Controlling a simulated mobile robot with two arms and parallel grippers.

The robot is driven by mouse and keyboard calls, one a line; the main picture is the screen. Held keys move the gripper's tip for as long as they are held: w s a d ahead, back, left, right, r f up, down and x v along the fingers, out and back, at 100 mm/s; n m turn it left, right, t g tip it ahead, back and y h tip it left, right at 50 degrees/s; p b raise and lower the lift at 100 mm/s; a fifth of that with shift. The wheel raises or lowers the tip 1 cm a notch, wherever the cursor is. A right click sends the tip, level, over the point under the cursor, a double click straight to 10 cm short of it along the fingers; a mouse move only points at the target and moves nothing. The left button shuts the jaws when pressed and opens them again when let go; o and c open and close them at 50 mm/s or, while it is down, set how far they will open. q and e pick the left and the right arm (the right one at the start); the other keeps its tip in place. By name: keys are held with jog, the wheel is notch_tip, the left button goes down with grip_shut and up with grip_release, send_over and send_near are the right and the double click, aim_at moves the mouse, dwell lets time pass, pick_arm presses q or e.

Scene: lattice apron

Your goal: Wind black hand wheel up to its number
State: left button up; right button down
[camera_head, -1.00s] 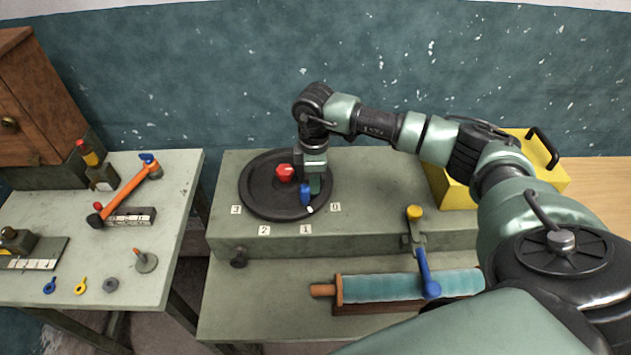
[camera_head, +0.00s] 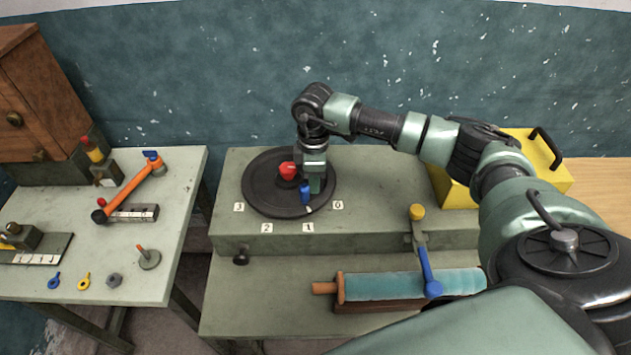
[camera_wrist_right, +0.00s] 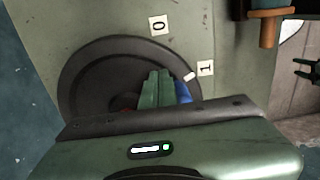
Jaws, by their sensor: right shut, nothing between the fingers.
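The black hand wheel (camera_head: 262,196) lies flat on the grey-green bench, with a red knob (camera_head: 288,171) at its centre and a blue handle (camera_head: 305,193) near its front rim. A small white mark (camera_head: 309,210) on the rim by the handle sits between the number tags 0 (camera_head: 338,205) and 1 (camera_head: 308,227), nearer 1. My right gripper (camera_head: 315,185) points down over the wheel, shut and empty, its fingers right beside the blue handle. In the right wrist view its green fingers (camera_wrist_right: 157,90) partly hide the handle (camera_wrist_right: 183,92); contact cannot be told.
Tags 2 (camera_head: 267,228) and 3 (camera_head: 239,207) continue leftward around the wheel. A crank with a blue handle (camera_head: 430,274) and a teal roller (camera_head: 385,285) are at front right. A yellow box (camera_head: 540,155) stands behind my right arm. The left table (camera_head: 120,255) holds tools.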

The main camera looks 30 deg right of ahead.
jog(key=shift+w+a, duration=0.1)
jog(key=shift+a, duration=0.55)
dwell(1.1)
jog(key=shift+d, duration=0.1)
jog(key=shift+s+d, duration=0.2)
jog(key=shift+d, duration=0.5)
jog(key=shift+s+d, duration=0.15)
jog(key=shift+d, duration=0.55)
notch_tip(320, 180, up, 8)
jog(key=p, duration=0.6)
dwell(0.4)
